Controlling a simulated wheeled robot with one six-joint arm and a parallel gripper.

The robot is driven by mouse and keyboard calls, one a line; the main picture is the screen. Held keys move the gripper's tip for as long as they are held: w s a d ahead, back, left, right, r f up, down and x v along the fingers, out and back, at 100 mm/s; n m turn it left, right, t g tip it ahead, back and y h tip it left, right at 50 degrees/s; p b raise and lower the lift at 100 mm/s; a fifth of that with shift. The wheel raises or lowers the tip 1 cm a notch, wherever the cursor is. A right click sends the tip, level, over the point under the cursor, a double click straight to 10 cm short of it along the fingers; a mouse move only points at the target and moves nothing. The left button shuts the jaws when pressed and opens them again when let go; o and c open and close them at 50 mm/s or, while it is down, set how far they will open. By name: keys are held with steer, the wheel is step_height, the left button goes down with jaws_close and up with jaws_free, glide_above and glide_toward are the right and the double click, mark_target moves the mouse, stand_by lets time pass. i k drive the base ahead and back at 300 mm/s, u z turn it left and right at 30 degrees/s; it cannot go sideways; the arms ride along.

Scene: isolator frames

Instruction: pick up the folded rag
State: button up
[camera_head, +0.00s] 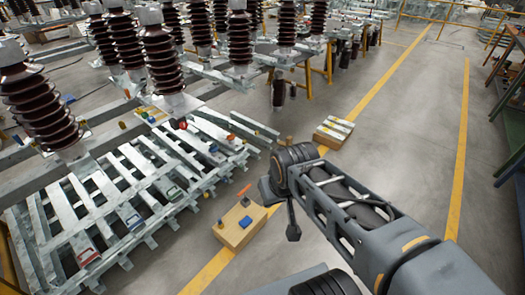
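No cloth shows clearly enough for me to name it the folded rag for certain. A small blue block-like item (245,222) lies on top of a low wooden box (230,238) on the floor; it may be the rag, but it is too small to tell. My gripper (279,196) is at the end of my arm, in the air right of and beyond the box in the picture, apart from it. Its dark fingers are seen from behind, so I cannot tell whether they are open or shut. I see nothing held in it.
An orange-handled tool (244,190) stands at the box's far end. Steel isolator frames (110,200) with small coloured items fill the left, under tall brown insulators (42,102). A second low box (333,132) stands beyond my gripper. Floor is clear at right between yellow lines.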

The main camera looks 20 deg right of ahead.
mark_target(247, 221)
steer(key=z, duration=0.65)
steer(key=i, duration=1.05)
steer(key=u, duration=2.45)
